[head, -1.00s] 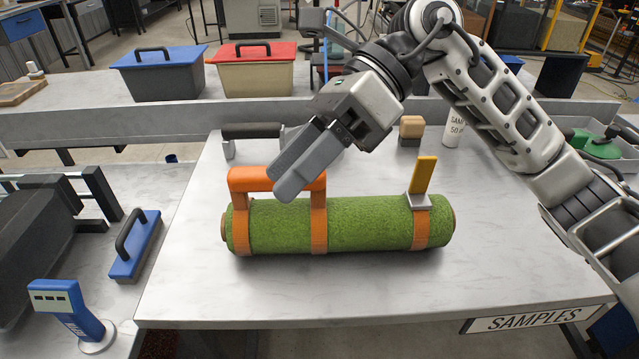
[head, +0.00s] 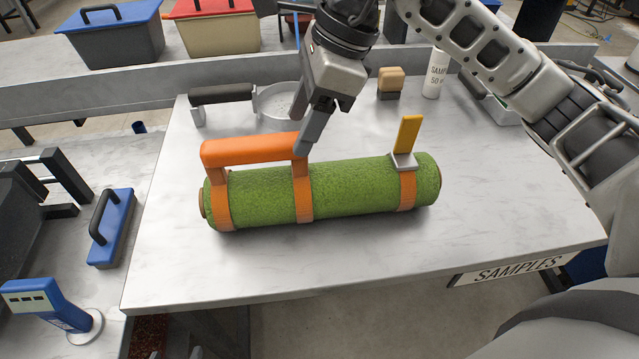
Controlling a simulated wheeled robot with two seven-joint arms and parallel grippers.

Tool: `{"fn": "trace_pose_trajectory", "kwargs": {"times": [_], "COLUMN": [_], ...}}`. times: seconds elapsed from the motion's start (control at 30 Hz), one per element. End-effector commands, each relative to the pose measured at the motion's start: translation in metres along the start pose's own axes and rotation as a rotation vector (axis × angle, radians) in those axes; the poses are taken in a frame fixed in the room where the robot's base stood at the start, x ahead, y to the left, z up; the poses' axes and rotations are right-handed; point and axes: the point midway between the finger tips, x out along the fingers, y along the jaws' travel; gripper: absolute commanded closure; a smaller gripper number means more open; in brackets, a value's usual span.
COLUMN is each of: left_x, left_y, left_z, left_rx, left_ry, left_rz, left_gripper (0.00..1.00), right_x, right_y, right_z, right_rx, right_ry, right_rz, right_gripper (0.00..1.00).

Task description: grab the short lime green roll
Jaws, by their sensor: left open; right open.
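The lime green turf roll (head: 352,187) lies on its side across the grey-white table, bound by orange straps. An orange carry handle (head: 250,150) rises over its left half. A yellow lever (head: 408,134) stands up on its right strap. My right gripper (head: 304,146) comes in from the upper right, fingers pointing down. Its fingertips overlap the right end of the orange handle in the picture; I cannot tell if they touch. The fingers are seen nearly edge-on, open, with nothing between them. My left gripper is not in view.
Behind the roll are a black-handled tool (head: 222,94), a round pale dish (head: 283,102), a tan-and-black block (head: 390,83) and a white sample bottle (head: 435,74). A blue float (head: 112,228) lies on the left bench. The table (head: 480,225) is bare in front and right.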

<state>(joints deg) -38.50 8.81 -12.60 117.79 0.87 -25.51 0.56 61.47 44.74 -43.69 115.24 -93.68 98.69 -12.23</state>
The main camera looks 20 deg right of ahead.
Motion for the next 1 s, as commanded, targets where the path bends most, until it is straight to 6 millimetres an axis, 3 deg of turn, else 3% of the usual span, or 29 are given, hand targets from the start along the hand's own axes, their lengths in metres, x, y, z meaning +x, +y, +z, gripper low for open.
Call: {"fn": "trace_pose_trajectory", "kwargs": {"times": [0.4,0.7,0.9,1.0], "left_x": [-0.003,-0.001,-0.002,-0.002], "left_y": [-0.001,-0.002,-0.002,-0.002], "left_z": [-0.012,-0.013,-0.012,-0.012], "left_rx": [-0.003,-0.006,-0.006,-0.006], "left_ry": [0.014,0.018,0.015,0.013], "left_rz": [-0.007,-0.009,-0.009,-0.009], "left_gripper": [0.44,0.44,0.44,0.44], "right_x": [0.049,0.054,0.054,0.052], "right_y": [0.000,0.000,0.000,-0.001], "right_z": [-0.004,-0.004,-0.004,-0.004], "right_rx": [-0.001,-0.002,-0.001,-0.002], "right_ry": [0.000,0.000,0.000,-0.003], "right_rz": [0.004,0.001,0.001,-0.001], "right_gripper": [0.44,0.44,0.99,1.00]}}
